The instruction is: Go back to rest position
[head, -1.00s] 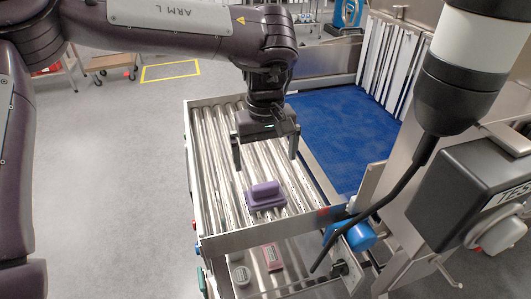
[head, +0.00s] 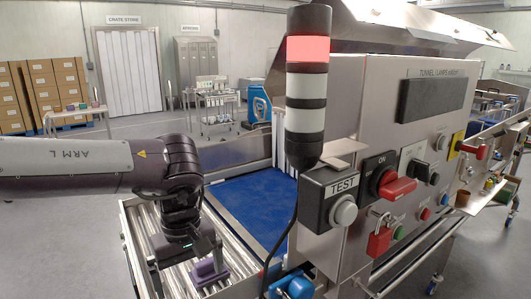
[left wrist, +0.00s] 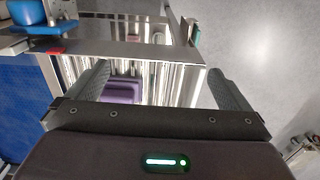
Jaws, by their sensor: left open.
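My left gripper (head: 188,274) hangs pointing down over the metal roller conveyor (head: 238,262), its fingers apart and empty. In the left wrist view its two fingers (left wrist: 160,88) stand wide on either side of the picture. A purple block (head: 208,270) with a raised top lies on the rollers below the gripper. It also shows in the left wrist view (left wrist: 122,93), nearer one finger and apart from both. My right gripper is in neither view.
A blue belt (head: 240,200) runs beside the rollers. At the right stands a steel control cabinet (head: 440,135) with a TEST box (head: 335,203), red switch handles, a padlock and a signal tower (head: 308,90) lit red. Open grey floor (head: 60,240) lies at the left.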

